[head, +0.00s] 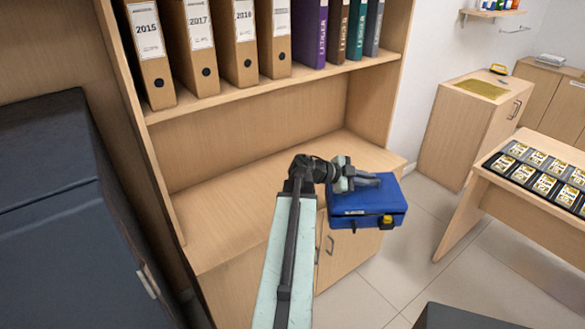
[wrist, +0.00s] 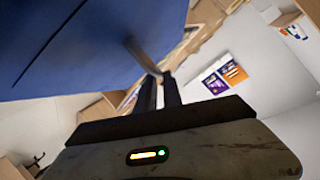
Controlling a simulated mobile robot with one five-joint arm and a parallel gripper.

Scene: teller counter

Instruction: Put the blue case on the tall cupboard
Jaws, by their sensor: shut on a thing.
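The blue case (head: 362,206) hangs in the air at the front right edge of the wooden shelf unit, a yellow piece on its side. My gripper (head: 374,180) is shut at the top of the case, and the grip itself is partly hidden. In the wrist view the case (wrist: 75,45) fills the upper left, and my gripper's fingers (wrist: 160,88) meet a thin strap-like part of it. A wooden cupboard (head: 462,140) with a yellow-green mat on top stands at the right; I cannot tell for certain whether it is the tall cupboard.
The shelf unit (head: 235,215) has a bare lower surface; several binders (head: 240,45) fill the shelf above. A table (head: 525,190) with dark trays (head: 545,172) stands at the right. A dark cabinet (head: 60,200) is at the left. Floor (head: 410,240) is clear between unit and table.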

